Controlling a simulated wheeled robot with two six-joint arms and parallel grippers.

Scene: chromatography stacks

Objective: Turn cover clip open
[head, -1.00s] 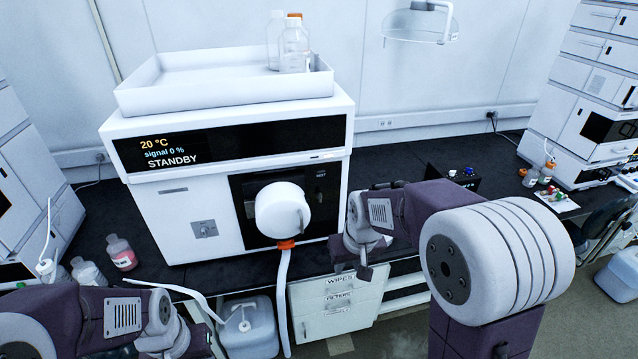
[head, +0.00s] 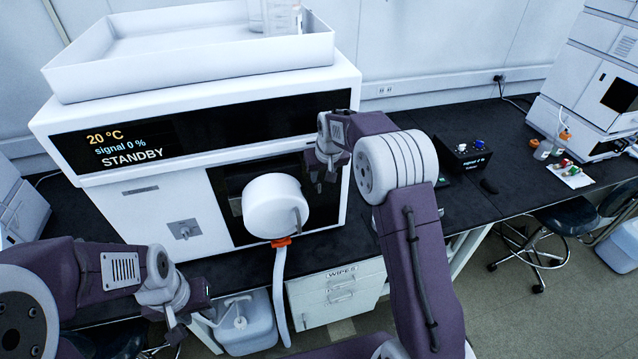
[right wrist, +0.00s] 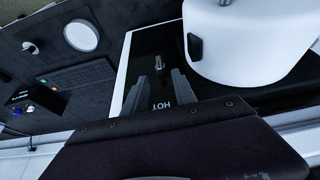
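A small metal clip (right wrist: 158,58) stands on the black front panel (right wrist: 148,42) in the right wrist view. It is just beyond my right gripper (right wrist: 158,82), whose two fingers are apart with nothing between them. In the head view my right gripper (head: 323,176) is in front of the panel's right part, beside the white round cover (head: 272,205), and hides the clip. A black tab (right wrist: 195,48) sits on the white cover's side in the right wrist view. My left gripper (head: 178,328) hangs at the lower left, away from the instrument; its fingers are too small to judge.
A square plate with a metal latch (head: 184,229) is on the instrument's white front (head: 150,205). A white hose with an orange collar (head: 281,242) hangs below the cover. A black control box (head: 463,155) stands on the bench at right.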

